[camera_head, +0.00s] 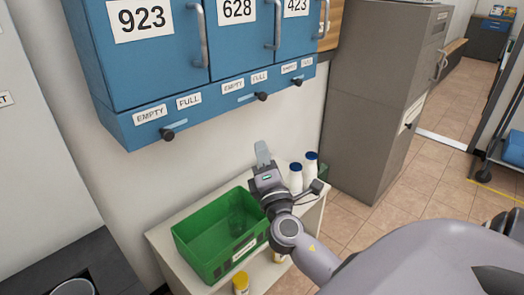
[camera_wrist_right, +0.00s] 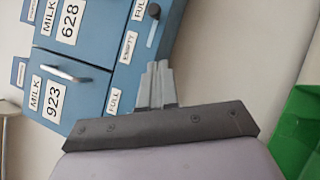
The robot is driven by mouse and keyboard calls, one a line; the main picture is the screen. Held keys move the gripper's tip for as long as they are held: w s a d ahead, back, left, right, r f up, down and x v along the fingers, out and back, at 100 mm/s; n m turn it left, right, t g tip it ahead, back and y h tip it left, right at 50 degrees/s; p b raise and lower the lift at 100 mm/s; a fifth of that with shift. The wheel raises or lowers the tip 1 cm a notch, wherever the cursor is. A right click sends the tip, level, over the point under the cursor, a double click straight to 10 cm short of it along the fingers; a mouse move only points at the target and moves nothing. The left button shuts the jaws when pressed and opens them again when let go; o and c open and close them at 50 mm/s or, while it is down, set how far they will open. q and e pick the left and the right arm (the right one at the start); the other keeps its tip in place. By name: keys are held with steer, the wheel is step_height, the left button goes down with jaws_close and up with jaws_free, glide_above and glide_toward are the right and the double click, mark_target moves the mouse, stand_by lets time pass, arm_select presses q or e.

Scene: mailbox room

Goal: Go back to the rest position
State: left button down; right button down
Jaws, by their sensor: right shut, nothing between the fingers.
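My right gripper (camera_head: 263,155) is in the middle of the head view, in front of the wall below the blue mailboxes and above the low shelf. Its fingers are shut with nothing between them. In the right wrist view the closed fingertips (camera_wrist_right: 158,84) point toward the blue mailboxes (camera_wrist_right: 90,75), apart from them as far as I can tell. My left gripper is not in view.
Blue mailboxes numbered 923 (camera_head: 143,50), 628 and 423 hang above, with black sliders (camera_head: 168,134) below. A green crate (camera_head: 190,245) and white bottles (camera_head: 296,178) stand on a white shelf (camera_head: 165,238). A grey cabinet (camera_head: 370,120) is on the right, with tiled floor beyond.

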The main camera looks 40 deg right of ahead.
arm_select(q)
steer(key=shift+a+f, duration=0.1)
